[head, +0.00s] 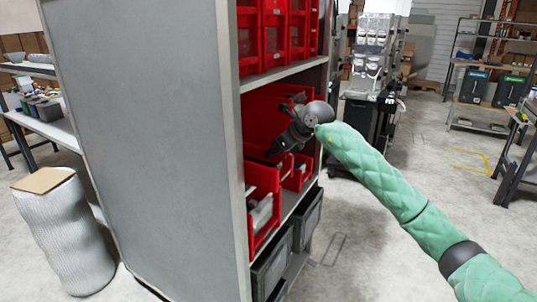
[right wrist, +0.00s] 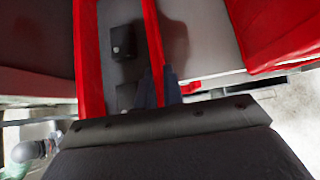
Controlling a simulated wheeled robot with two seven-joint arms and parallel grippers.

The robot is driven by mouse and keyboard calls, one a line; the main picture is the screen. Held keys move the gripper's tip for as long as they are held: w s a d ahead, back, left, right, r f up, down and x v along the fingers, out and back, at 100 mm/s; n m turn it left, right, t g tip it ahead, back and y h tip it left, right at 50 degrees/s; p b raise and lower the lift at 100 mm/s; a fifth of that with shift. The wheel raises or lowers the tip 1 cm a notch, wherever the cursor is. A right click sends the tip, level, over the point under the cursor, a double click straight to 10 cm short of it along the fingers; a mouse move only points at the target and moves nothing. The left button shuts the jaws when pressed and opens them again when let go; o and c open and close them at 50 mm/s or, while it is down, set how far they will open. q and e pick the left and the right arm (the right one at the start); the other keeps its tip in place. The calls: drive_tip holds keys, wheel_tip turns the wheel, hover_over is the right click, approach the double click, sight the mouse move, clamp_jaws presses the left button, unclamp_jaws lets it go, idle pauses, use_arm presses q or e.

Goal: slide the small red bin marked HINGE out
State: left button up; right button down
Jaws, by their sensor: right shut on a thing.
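In the head view my right gripper (head: 276,150) reaches into the middle shelf, over small red bins (head: 296,180). In the right wrist view its two dark fingers (right wrist: 158,88) are close together on a thin red bin wall (right wrist: 153,35). They look shut on this wall. Left of the wall is a bin compartment with dark blocks (right wrist: 123,42); right of it is a grey-floored space. No HINGE label is readable, so I cannot tell which bin is marked. My left gripper is not in view.
A larger red bin (head: 262,208) stands nearer on the same shelf. The grey cabinet side (head: 150,150) is close on the left. More red bins (head: 272,35) fill the shelf above, and dark bins (head: 272,268) sit below.

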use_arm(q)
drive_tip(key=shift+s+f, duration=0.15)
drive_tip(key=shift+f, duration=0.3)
use_arm(e)
drive_tip(key=shift+s+d+f, duration=0.3)
drive_tip(key=shift+d+f, duration=0.2)
drive_tip(key=shift+f, duration=0.3)
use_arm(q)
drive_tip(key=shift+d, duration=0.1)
use_arm(e)
drive_tip(key=c, duration=1.4)
unclamp_jaws()
drive_tip(key=shift+c, duration=0.2)
drive_tip(key=shift+r, duration=0.15)
drive_tip(key=shift+r, duration=0.1)
